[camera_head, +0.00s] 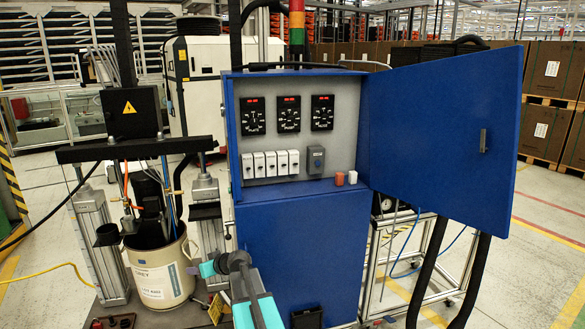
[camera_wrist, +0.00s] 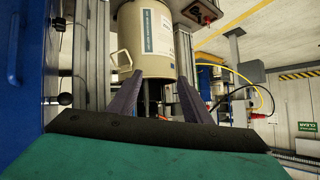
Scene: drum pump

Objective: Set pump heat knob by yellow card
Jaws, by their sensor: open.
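Three black dials with red displays sit in the top row of the open blue cabinet: a left dial (camera_head: 253,116), a middle dial (camera_head: 289,114) and a right dial (camera_head: 322,112).
A beige drum (camera_head: 160,272) stands left of the cabinet and shows in the wrist view (camera_wrist: 143,40). The blue door (camera_head: 440,130) swings out to the right. White breakers (camera_head: 271,164) and a grey switch (camera_head: 316,160) sit below the dials. Space before the dials is clear.

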